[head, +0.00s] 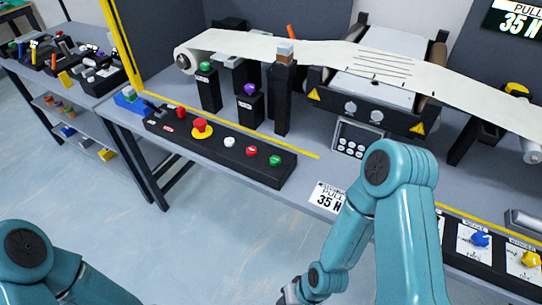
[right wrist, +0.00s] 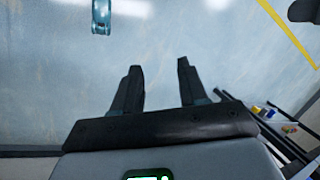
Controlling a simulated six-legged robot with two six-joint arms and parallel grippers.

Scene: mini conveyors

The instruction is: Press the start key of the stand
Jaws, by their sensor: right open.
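A black control box (head: 205,155) lies along the front edge of the bench in the head view. On its top are a red mushroom button on a yellow disc (head: 201,127), a white button (head: 229,142), a red button (head: 251,151) and a green button (head: 274,160) at the right end. Key lettering is too small to read, so I cannot tell which is the start key. My right gripper (right wrist: 160,70) is open and empty over the floor. In the head view it is mostly cut off at the bottom edge. My left gripper is out of view.
Black posts with green (head: 206,67) and purple (head: 249,89) tops stand behind the box. A white web (head: 330,52) runs over rollers above them. A keypad panel (head: 356,139) stands right of the box. Open floor (head: 190,230) lies before the bench.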

